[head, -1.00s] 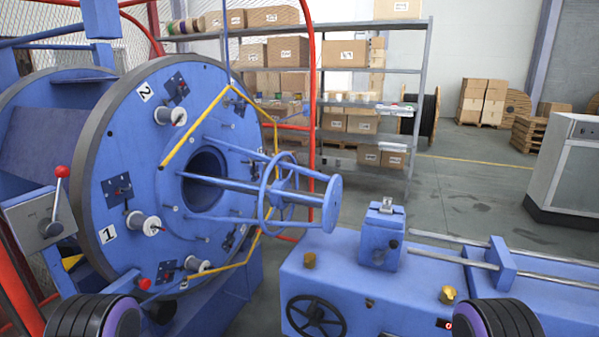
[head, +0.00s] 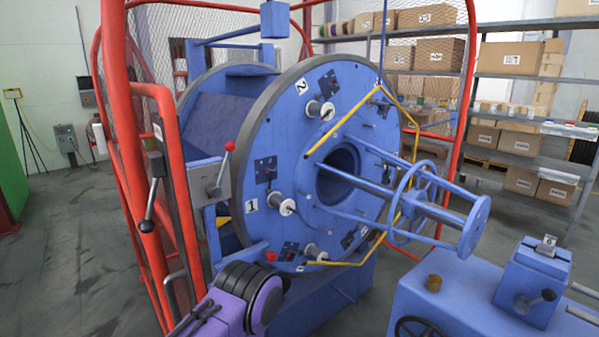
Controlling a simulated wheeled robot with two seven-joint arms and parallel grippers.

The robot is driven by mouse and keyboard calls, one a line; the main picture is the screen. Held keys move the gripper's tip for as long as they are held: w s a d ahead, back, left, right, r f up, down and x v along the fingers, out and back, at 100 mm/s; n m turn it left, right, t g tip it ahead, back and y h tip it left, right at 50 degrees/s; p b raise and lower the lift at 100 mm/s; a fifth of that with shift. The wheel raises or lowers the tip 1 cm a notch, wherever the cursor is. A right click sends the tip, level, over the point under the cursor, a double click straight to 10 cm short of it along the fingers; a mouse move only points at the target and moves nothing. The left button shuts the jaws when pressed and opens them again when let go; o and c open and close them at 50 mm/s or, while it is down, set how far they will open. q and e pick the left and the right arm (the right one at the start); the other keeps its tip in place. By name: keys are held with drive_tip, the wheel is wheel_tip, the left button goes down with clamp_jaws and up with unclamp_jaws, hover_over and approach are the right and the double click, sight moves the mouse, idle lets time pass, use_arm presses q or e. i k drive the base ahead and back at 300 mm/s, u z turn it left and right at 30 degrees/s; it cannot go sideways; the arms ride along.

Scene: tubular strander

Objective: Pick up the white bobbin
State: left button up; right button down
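Several white bobbins sit on the face of the large blue disc (head: 300,165). One white bobbin (head: 320,112) is near the label "2" at the top. Another white bobbin (head: 284,205) is beside the label "1" at the left. A third white bobbin (head: 315,253) is low on the disc. The frames do not show which one the task means. Neither of my grippers is in view. A black and purple link of my arm shows at the bottom centre, in front of the machine and apart from the bobbins.
A red guard frame with mesh (head: 115,120) stands left of the disc. A blue spoked shaft (head: 420,205) juts out to the right. A blue machine bed (head: 455,290) fills the lower right. Shelves with cartons (head: 515,140) stand behind. Grey floor is open at left.

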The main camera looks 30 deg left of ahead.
sight(275, 200)
drive_tip(key=z, duration=1.4)
drive_tip(key=k, duration=0.5)
drive_tip(key=u, duration=1.4)
drive_tip(key=i, duration=0.5)
